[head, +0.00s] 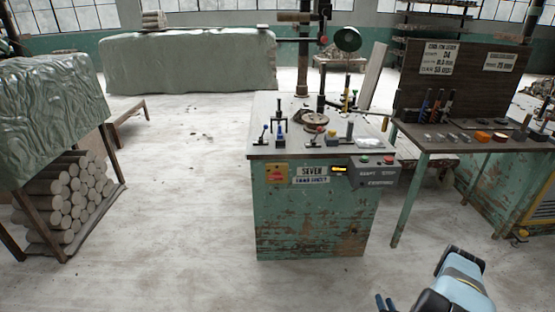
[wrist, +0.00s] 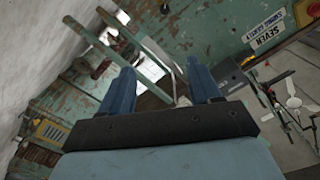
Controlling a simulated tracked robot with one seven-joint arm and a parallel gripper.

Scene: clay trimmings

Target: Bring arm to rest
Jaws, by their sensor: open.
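My gripper (wrist: 163,82) shows in the wrist view with its two blue fingers spread apart. Nothing is between the fingers. In the head view, my blue and dark arm (head: 462,282) is at the bottom right, over the floor in front of the benches. Small dark blue finger parts (head: 385,303) show at the bottom edge there, and the rest of the gripper is cut off or hidden.
A workbench (head: 455,145) with tools and a sign board stands right. Stacked clay rolls (head: 68,200) sit under a covered rack at left. The floor (head: 180,190) between is clear.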

